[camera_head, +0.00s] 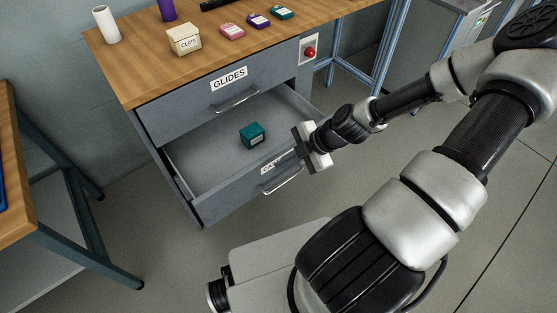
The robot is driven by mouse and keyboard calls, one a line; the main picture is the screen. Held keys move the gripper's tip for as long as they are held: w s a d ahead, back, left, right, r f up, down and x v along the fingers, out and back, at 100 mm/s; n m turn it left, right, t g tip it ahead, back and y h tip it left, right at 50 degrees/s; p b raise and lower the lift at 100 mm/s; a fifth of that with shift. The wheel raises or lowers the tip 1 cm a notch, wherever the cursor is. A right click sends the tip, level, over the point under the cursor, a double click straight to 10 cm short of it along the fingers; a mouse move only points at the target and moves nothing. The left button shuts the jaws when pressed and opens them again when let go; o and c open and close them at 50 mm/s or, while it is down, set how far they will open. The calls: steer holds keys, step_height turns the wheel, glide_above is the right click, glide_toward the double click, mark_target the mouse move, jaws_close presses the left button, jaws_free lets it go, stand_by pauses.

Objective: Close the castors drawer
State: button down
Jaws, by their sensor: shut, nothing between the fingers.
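The castors drawer (235,203) is the lower drawer of the grey cabinet and stands pulled open. A teal box (252,134) sits inside it on the drawer floor. Its front carries a white label (268,169), mostly hidden by my gripper, and a bar handle (284,181). My gripper (300,146) is shut and empty. In the picture it overlaps the right part of the drawer's front edge; I cannot tell whether it touches the drawer.
The upper drawer, labelled GLIDES (229,78), is shut above. The wooden worktop (150,72) carries a CLIPS box (184,39) and several small boxes. A red button (310,52) is on the cabinet's right. Another table (22,190) stands at left. Floor before the drawer is clear.

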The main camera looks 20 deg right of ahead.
steer(key=shift+w+a+r, duration=0.1)
steer(key=shift+w+a, duration=0.1)
steer(key=shift+w, duration=0.4)
steer(key=shift+w+a, duration=0.15)
steer(key=shift+w, duration=0.4)
steer(key=w+a+b, duration=0.2)
steer(key=w+a, duration=0.1)
steer(key=w, duration=0.6)
steer(key=w+a+b, duration=0.2)
steer(key=w+a, duration=0.1)
steer(key=w, duration=0.6)
steer(key=shift+w+b, duration=0.35)
